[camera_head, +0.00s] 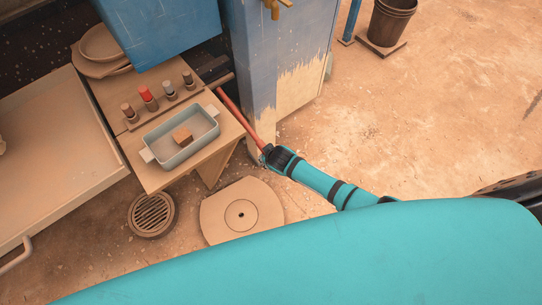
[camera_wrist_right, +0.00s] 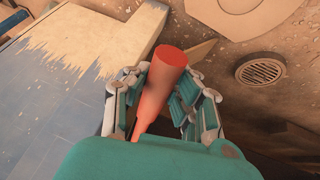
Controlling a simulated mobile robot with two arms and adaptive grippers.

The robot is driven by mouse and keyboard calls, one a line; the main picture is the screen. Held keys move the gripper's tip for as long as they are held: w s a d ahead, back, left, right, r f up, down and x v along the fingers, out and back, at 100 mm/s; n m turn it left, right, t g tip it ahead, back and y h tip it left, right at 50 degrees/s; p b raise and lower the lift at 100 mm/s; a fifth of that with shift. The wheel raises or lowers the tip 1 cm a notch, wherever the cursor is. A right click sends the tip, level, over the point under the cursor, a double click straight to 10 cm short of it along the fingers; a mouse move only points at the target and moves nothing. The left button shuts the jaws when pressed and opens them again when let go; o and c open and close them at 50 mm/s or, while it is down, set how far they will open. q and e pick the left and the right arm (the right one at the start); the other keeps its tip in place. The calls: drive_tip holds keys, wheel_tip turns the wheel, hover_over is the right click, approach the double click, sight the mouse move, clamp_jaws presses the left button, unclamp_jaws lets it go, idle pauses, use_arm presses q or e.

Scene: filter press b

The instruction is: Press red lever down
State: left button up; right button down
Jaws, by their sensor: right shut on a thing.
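The red lever (camera_head: 239,117) slopes down from the machine beside the blue post to my right gripper (camera_head: 273,155) in the head view. In the right wrist view the lever's thick red end (camera_wrist_right: 165,72) lies between the fingers of my right gripper (camera_wrist_right: 164,95). The fingers are closed around the lever near this end, and the end sticks out past them. The gripper itself hides part of the lever. My left gripper is not in view.
A pale blue tray (camera_head: 148,156) holding a brown block (camera_head: 182,138) sits on a wooden table left of the lever. Several small bottles stand behind it. A blue post (camera_head: 257,75) is close to the lever. A round plate (camera_head: 241,213) and drain grate (camera_head: 151,213) are on the floor.

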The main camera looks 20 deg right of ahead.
drive_tip(key=shift+f, duration=0.45)
drive_tip(key=c, duration=1.1)
unclamp_jaws()
drive_tip(key=shift+o, duration=0.2)
drive_tip(key=v, duration=1.2)
drive_tip(key=shift+d+f, duration=0.1)
drive_tip(key=shift+f, duration=0.05)
